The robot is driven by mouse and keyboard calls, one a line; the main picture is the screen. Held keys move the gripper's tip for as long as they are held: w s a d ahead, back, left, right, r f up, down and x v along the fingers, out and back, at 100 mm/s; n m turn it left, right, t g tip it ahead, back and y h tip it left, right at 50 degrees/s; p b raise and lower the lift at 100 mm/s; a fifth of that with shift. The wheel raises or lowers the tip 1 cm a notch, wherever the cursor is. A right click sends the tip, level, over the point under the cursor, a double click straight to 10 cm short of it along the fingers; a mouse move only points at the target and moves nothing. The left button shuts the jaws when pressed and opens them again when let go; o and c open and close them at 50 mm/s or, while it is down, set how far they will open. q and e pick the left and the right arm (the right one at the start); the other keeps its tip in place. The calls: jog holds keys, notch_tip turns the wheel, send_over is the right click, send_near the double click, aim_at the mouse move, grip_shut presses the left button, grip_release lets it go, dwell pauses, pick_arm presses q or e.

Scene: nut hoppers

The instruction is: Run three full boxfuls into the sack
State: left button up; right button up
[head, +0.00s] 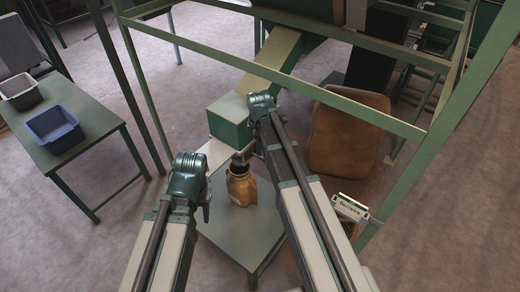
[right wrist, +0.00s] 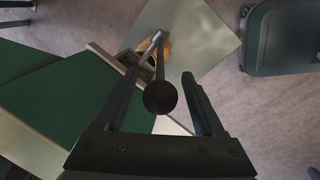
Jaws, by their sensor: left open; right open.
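A brown sack (head: 241,190) stands upright on a low green-grey stand (head: 240,235), under the green metering box (head: 229,122) at the foot of the sloping chute (head: 268,70). My left gripper (head: 205,203) is left of the sack, apart from it; its fingers barely show. My right gripper's fingers are hidden behind its arm in the head view. In the right wrist view, the right gripper (right wrist: 160,62) is open, with a lever's dark ball knob (right wrist: 160,98) between its fingers, not clasped. A bit of the sack shows beyond. The box's inside and the sack's fill are hidden.
A green frame (head: 310,95) surrounds the chute. A large brown padded shape (head: 347,135) stands behind right. A small lettered sign (head: 350,207) is at right. A left table (head: 85,155) holds a grey bin (head: 19,92) and a blue bin (head: 54,128).

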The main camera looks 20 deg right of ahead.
jog(key=shift+f, duration=0.15)
jog(key=shift+c, duration=0.2)
grip_shut()
dwell(1.2)
